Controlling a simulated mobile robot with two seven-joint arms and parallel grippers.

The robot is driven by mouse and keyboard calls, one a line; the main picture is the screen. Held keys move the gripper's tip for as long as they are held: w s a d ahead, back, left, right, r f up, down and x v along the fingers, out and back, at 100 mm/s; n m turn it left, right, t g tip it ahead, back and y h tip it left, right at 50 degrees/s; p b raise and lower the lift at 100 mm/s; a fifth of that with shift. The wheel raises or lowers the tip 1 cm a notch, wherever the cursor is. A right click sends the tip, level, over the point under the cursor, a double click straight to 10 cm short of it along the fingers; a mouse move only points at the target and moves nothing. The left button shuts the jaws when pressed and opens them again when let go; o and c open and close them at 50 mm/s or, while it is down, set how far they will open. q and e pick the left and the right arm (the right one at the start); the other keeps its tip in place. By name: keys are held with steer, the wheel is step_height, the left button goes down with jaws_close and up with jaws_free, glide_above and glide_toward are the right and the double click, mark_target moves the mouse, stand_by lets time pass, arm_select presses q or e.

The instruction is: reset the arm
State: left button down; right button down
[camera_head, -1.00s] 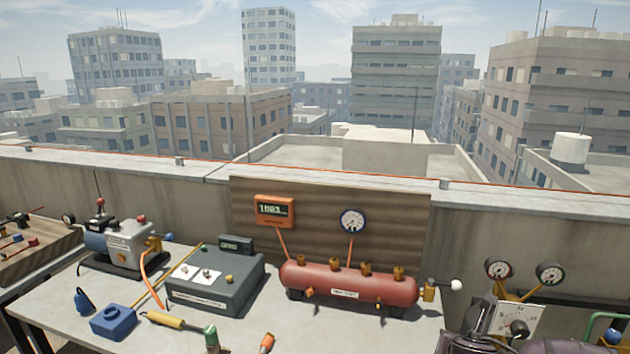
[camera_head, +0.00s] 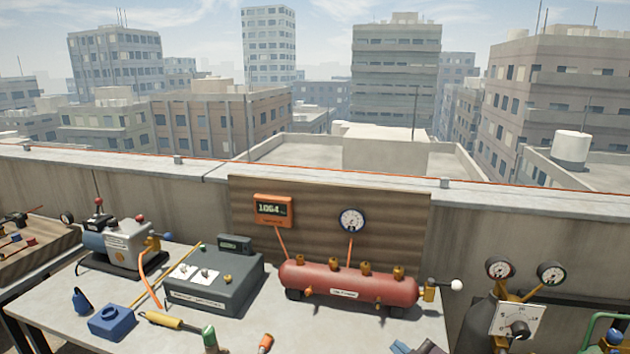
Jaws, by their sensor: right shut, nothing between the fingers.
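My right gripper (camera_head: 418,347) shows only as a small dark and bluish piece at the bottom edge, by the table's front right. It is shut with nothing in it; most of it is cut off by the frame. It is below and apart from the red manifold tank (camera_head: 348,285). My left gripper is not in view.
The table (camera_head: 75,308) carries a grey control box (camera_head: 215,285), a vacuum pump (camera_head: 122,242), a blue block (camera_head: 110,321) and a yellow-handled tool (camera_head: 165,320). An orange display (camera_head: 273,210) and a gauge (camera_head: 351,220) are on the wooden panel. A gauge set (camera_head: 518,322) stands at right.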

steer(key=s+d+f+m+g+h, duration=0.1)
steer(key=s+d+f+m+h, duration=0.2)
steer(key=s+f, duration=0.6)
steer(key=s+d+f+m+g+h, duration=0.1)
steer(key=s+d+f+m+h, duration=0.2)
steer(key=s+d+f+m, duration=0.4)
steer(key=s+d+f, duration=0.1)
steer(key=s, duration=0.4)
steer(key=shift+s+f+g, duration=0.3)
steer(key=shift+s+f, duration=0.05)
